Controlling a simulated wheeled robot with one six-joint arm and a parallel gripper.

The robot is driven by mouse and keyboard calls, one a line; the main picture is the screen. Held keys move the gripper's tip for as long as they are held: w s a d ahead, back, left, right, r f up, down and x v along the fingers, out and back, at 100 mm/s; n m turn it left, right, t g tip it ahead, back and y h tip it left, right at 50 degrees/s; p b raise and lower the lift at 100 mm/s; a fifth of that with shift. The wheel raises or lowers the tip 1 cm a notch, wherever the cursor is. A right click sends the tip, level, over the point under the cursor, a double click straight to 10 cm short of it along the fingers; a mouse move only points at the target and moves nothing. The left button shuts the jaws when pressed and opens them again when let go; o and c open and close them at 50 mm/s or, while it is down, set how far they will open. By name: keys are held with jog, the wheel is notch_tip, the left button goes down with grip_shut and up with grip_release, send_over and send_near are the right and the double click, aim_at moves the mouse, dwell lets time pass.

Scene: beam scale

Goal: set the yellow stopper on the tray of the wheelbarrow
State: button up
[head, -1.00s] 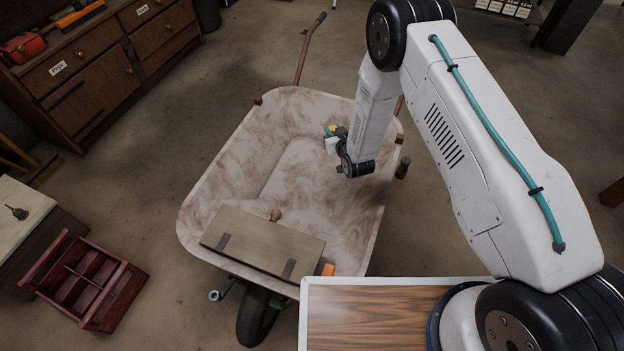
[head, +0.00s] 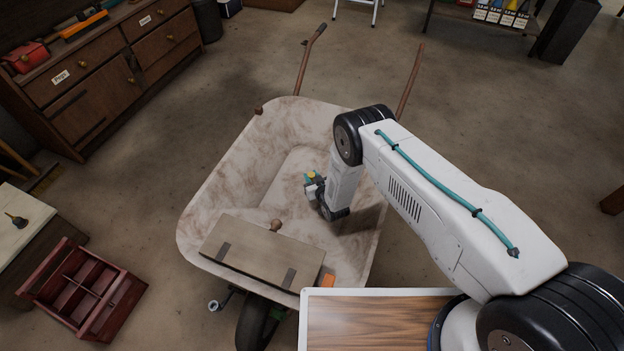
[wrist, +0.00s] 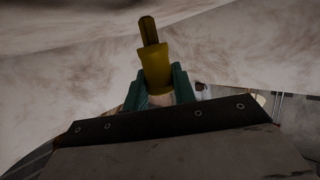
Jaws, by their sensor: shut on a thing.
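The yellow stopper (wrist: 155,70) is between the teal fingers of my gripper (wrist: 160,88) in the wrist view, with a darker stem sticking out beyond its body. In the head view the stopper (head: 312,174) is a small yellow spot at my gripper (head: 309,182), mostly hidden by the gripper. The gripper is shut on it. The wheelbarrow's pale, brown-smeared tray (head: 225,170) lies below and around the gripper. How high the stopper is above the tray floor I cannot tell.
A flat wooden box or board (head: 262,250) lies across the tray's near end, with a brown knob (head: 276,225) by it and an orange block (head: 328,281) at its right. The tray's middle and far left are bare. A red divided crate (head: 85,290) stands on the floor at left.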

jog(key=shift+f, duration=0.6)
jog(key=o, duration=1)
jog(key=shift+f, duration=0.15)
jog(key=shift+o, duration=0.2)
